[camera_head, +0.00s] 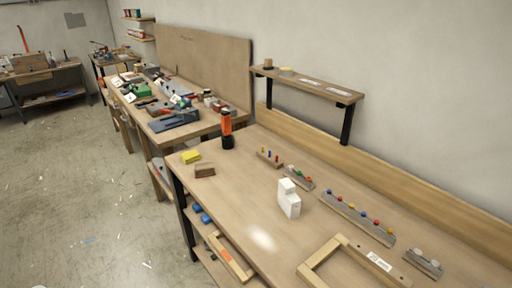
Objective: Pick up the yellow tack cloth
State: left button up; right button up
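The yellow tack cloth (191,156) is a small yellow block-like piece near the left front corner of the near workbench (236,189). It lies just behind a small brown wooden block (204,170), and I cannot tell if the two touch. An orange and black upright tool (227,130) stands to its right and further back. Neither of my grippers shows in the head view.
Racks with colored knobs (357,217) and a wooden frame (343,243) lie to the right. A raised shelf (306,84) stands at the back. A cluttered bench (205,124) adjoins. The floor (75,190) at left is open.

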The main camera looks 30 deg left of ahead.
aim_at(190, 157)
jog(key=j+z, duration=0.2)
jog(key=j, duration=0.3)
jog(key=j+z, duration=0.2)
jog(key=j, duration=0.25)
jog(key=k+j+z, duration=0.2)
jog(key=j, duration=0.3)
jog(key=j+z, duration=0.15)
jog(key=j, duration=0.3)
jog(key=k+j+z, duration=0.2)
jog(key=j, duration=0.25)
jog(key=j+z, duration=0.2)
jog(key=j, duration=0.25)
